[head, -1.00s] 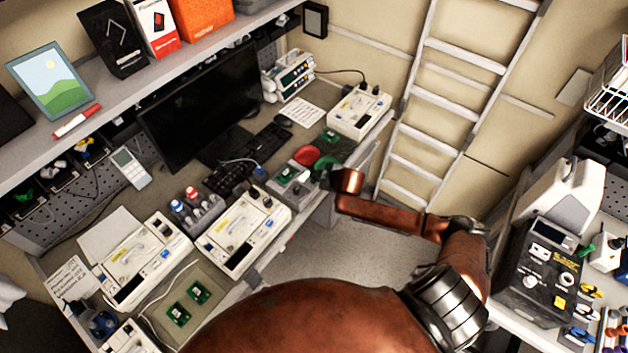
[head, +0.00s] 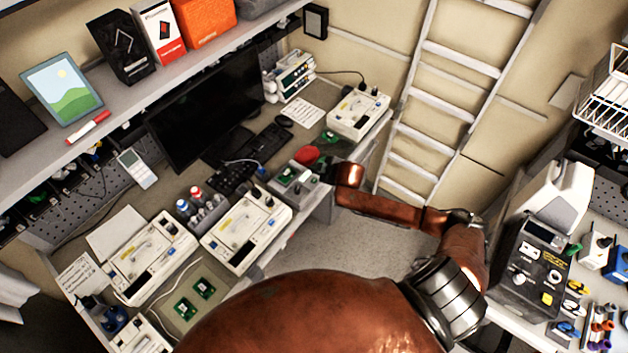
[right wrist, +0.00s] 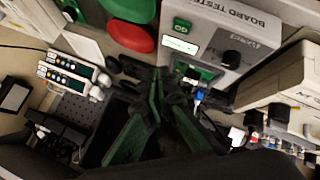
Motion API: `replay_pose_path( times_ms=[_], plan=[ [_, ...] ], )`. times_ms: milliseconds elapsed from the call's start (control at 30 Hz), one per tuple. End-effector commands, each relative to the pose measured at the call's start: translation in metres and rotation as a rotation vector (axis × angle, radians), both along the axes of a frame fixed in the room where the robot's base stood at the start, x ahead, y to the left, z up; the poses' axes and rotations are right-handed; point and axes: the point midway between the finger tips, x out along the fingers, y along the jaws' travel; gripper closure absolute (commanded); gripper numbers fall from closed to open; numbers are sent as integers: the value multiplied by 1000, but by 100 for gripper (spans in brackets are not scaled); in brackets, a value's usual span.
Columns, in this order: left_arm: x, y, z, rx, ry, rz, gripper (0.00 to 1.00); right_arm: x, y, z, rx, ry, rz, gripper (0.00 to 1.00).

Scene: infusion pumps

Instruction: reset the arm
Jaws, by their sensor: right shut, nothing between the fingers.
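My right arm (head: 385,207) reaches from the lower right to the workbench. Its gripper (head: 326,167) is small and partly hidden in the head view, beside the grey board tester (head: 297,186) and a red disc (head: 306,154). In the right wrist view the green fingers of the right gripper (right wrist: 160,82) meet at the tips with nothing between them. There the board tester (right wrist: 207,52), with a green board in it, lies just past the tips, and the red disc (right wrist: 131,38) lies to the upper left. My left gripper is not in view.
White pump units stand along the bench, one near the back (head: 358,110) and one nearer (head: 245,230). A monitor (head: 205,108) stands behind them. A ladder (head: 450,100) leans on the back wall. A dark device (head: 530,270) stands at right. Floor (head: 375,245) shows between benches.

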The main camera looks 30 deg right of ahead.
Motion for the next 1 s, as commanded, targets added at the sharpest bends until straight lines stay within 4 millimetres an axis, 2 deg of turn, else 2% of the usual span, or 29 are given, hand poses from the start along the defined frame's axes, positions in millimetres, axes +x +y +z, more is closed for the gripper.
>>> replay_pose_path(
  times_ms=[333,467,567,633,700,800,1000],
  plan=[
    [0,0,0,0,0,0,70,-1,1,-1,2,2,0,100],
    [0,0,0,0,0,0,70,-23,21,-14,40,31,-19,100],
    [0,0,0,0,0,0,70,-64,48,-29,102,82,-69,100],
    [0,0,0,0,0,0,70,-101,64,-37,153,127,-131,100],
    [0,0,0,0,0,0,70,-140,70,-40,200,174,-211,100],
    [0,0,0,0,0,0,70,-187,68,-40,244,229,-322,100],
    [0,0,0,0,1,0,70,-257,53,-37,292,312,-495,100]
  ],
)
